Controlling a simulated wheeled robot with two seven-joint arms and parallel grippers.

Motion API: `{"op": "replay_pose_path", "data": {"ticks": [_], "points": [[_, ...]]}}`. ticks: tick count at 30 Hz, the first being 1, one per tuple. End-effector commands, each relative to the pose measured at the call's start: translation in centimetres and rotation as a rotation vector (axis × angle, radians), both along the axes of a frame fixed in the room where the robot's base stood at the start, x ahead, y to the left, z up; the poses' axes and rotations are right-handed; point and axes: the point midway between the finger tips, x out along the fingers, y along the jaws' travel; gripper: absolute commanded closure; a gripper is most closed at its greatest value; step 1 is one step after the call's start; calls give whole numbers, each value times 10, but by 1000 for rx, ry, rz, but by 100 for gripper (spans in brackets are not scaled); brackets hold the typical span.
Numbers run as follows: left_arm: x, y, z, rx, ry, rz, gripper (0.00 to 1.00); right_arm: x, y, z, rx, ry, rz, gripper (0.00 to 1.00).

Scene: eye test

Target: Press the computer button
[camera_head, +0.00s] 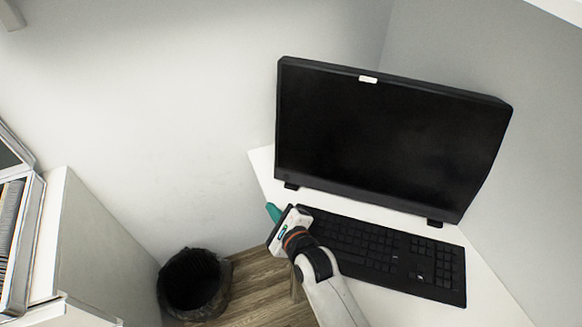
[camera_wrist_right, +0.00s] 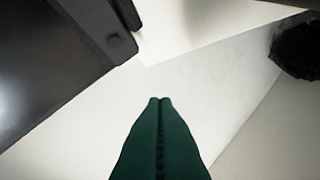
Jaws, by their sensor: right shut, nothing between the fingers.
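The computer (camera_head: 390,140) is a black all-in-one screen standing on a white desk, its screen dark. In the right wrist view its dark corner (camera_wrist_right: 60,60) fills the upper left. My right gripper (camera_head: 272,211) is at the desk's left edge, below and left of the computer's lower left corner. Its green fingers (camera_wrist_right: 160,100) are shut and empty, apart from the round spot in the wrist view. The left gripper is in neither view.
A black keyboard (camera_head: 385,255) lies on the white desk (camera_head: 262,165) in front of the screen, partly behind my right arm. A black bin (camera_head: 192,283) stands on the wood floor. A white cabinet (camera_head: 85,245) is at left. Walls close in behind and right.

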Motion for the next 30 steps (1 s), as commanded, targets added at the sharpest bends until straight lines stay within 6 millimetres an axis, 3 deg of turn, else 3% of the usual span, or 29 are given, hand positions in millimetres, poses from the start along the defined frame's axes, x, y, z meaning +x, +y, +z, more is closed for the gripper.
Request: {"op": "replay_pose_path", "data": {"ticks": [11, 23, 30], "points": [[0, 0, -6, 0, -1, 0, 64, 6, -3, -4, -2, -1, 1, 100], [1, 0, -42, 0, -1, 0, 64, 55, -23, -16, -4, -4, 0, 100], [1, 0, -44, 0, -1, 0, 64, 75, -31, -17, -1, -1, -1, 100]]}}
